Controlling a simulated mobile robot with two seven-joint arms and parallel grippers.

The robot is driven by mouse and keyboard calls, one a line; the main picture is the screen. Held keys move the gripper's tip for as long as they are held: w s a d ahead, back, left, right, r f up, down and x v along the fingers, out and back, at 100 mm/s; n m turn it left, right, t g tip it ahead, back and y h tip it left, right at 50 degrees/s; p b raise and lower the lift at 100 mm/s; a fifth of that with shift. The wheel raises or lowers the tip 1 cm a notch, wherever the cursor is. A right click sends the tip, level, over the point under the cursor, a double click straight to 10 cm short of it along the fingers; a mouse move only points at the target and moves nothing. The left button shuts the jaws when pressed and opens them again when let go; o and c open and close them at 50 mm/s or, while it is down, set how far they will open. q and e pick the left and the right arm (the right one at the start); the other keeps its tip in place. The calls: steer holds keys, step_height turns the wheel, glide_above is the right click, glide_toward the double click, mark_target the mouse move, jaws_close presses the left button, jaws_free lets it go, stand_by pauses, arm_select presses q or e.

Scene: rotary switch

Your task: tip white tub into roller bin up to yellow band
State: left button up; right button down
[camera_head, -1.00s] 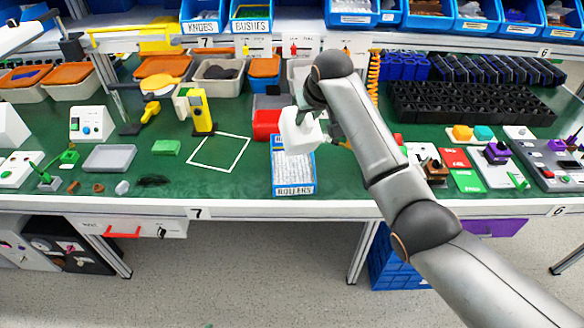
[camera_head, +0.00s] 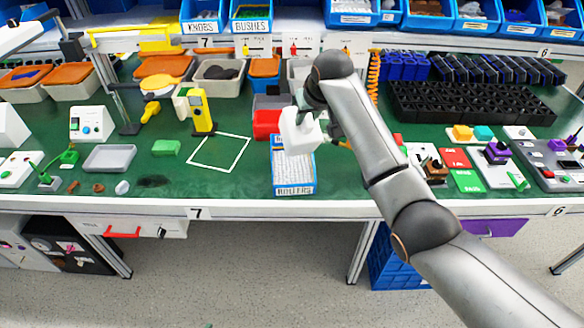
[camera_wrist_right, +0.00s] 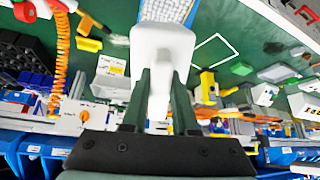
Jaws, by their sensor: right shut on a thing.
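My right gripper (camera_head: 326,124) is shut on the white tub (camera_head: 298,134) and holds it above the back part of the roller bin. The tub looks tilted, and its inside is hidden. In the wrist view the tub (camera_wrist_right: 161,50) sits between the two dark fingers (camera_wrist_right: 160,95). The roller bin (camera_head: 294,190) is blue, labelled ROLLERS, and stands at the table's front edge with many small pale rollers in it. Part of it also shows behind the tub in the wrist view (camera_wrist_right: 168,10). I cannot make out the yellow band. My left gripper is out of view.
A red bin (camera_head: 266,123) stands just behind the roller bin. A white square outline (camera_head: 220,152) on the green mat to the left is empty. A yellow device (camera_head: 201,110) stands beyond it. Red and green cards (camera_head: 466,180) lie to the right.

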steer(key=shift+r, duration=0.15)
steer(key=shift+w+a+r+g, duration=0.15)
steer(key=shift+w+r+g, duration=0.3)
steer(key=shift+g, duration=0.05)
steer(key=shift+w+r, duration=0.1)
stand_by(1.2)
steer(key=shift+w+a+r, duration=0.1)
steer(key=shift+w+r, duration=0.05)
stand_by(0.3)
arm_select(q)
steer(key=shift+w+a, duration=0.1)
arm_select(e)
steer(key=shift+r+g, duration=0.1)
steer(key=shift+g, duration=0.2)
steer(key=shift+w, duration=0.3)
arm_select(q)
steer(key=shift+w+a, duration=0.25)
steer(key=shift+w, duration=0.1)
arm_select(e)
steer(key=shift+s+r, duration=0.1)
